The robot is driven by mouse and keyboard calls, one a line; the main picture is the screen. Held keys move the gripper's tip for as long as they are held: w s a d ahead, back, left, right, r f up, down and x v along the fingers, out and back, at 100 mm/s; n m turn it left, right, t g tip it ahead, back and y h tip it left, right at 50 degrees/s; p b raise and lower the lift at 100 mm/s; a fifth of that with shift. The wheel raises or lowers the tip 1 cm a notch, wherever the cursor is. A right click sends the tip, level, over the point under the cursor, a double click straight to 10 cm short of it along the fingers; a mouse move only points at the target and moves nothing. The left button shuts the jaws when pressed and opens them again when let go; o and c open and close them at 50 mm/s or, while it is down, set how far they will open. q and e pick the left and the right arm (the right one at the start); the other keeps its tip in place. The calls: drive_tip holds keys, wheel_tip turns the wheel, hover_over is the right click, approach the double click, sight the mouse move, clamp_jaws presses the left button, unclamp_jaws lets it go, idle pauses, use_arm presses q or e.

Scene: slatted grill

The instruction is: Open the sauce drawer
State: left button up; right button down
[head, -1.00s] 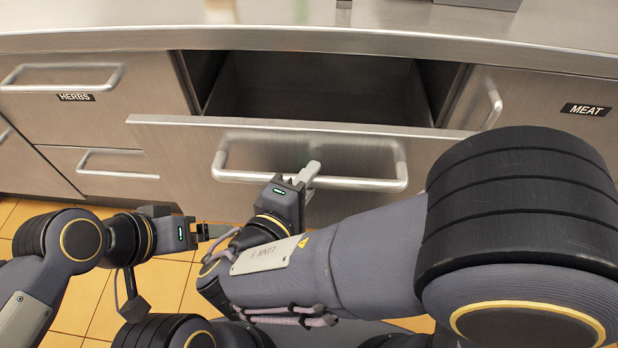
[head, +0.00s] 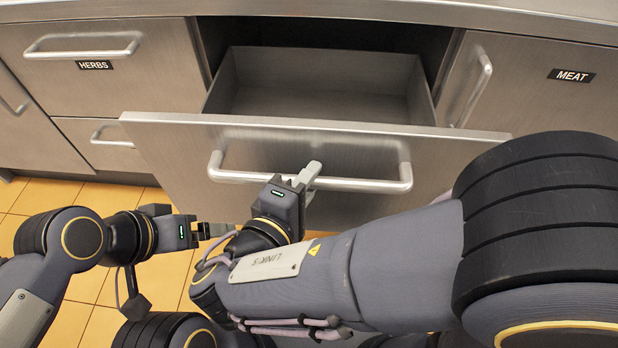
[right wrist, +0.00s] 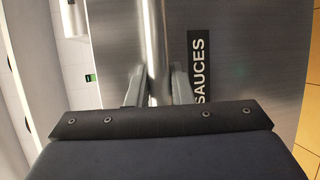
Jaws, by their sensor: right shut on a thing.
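The sauce drawer (head: 140,139) is pulled out in the middle of the counter front in the head view, and its bare metal inside shows. Its bar handle (head: 362,184) runs across the drawer front. In the right wrist view the handle (right wrist: 157,50) passes between the fingers, beside the SAUCES label (right wrist: 199,70). My left gripper (head: 215,231) is below and left of the drawer, apart from it; its finger gap is too small to tell.
The HERBS drawer (head: 160,80) is closed at the left. The MEAT door (head: 540,105) is closed at the right. The counter top (head: 400,12) runs along above. Orange floor tiles (head: 100,195) show below at the left.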

drive_tip(key=c, duration=1.3)
unclamp_jaws()
drive_tip(key=p+v, duration=0.1)
drive_tip(key=v, duration=0.6)
drive_tip(key=shift+s+a, duration=0.15)
drive_tip(key=shift+s, duration=0.2)
